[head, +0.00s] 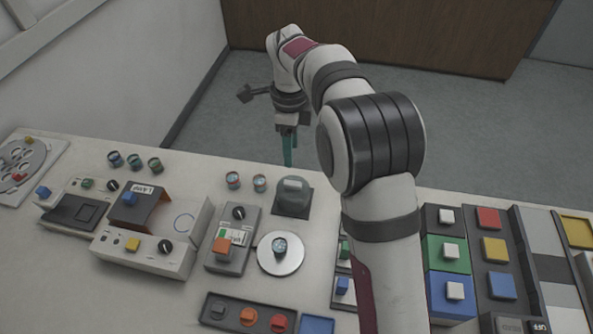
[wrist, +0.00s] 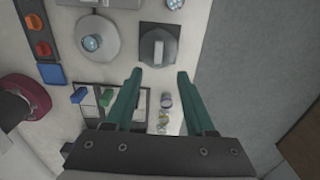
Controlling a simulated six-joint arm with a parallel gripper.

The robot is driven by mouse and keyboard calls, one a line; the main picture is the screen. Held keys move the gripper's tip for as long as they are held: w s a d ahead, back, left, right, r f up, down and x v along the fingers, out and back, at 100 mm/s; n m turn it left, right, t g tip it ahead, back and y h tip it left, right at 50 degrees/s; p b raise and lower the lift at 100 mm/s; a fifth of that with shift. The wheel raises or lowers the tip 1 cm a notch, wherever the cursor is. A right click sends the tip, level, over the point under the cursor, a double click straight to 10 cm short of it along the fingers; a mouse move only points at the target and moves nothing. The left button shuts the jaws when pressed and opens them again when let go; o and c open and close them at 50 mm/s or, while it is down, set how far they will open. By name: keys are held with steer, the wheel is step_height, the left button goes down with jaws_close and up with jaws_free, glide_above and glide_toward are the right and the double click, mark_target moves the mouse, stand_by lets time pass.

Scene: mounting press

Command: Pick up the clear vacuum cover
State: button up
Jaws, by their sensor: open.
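The clear vacuum cover (head: 292,198) looks like a smoky grey dome with a light block-shaped handle on top. In the wrist view the cover (wrist: 158,46) is near the top, just beyond my fingertips. My gripper (head: 288,163) has teal fingers and points down, behind the cover near the bench's far edge. The wrist view shows my gripper (wrist: 159,76) open with nothing between its fingertips, apart from the cover.
A round pale plate (head: 266,263) with a small cup (head: 280,246) stands in front of the cover. Two small cups (head: 259,183) are to its left. A control box (head: 240,258) is at front left. My arm hides part of the bench to the right.

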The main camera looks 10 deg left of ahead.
mark_target(293, 183)
step_height(293, 183, down, 12)
steer(key=shift+s+d+r, duration=0.15)
steer(key=shift+r, duration=0.1)
jaws_close()
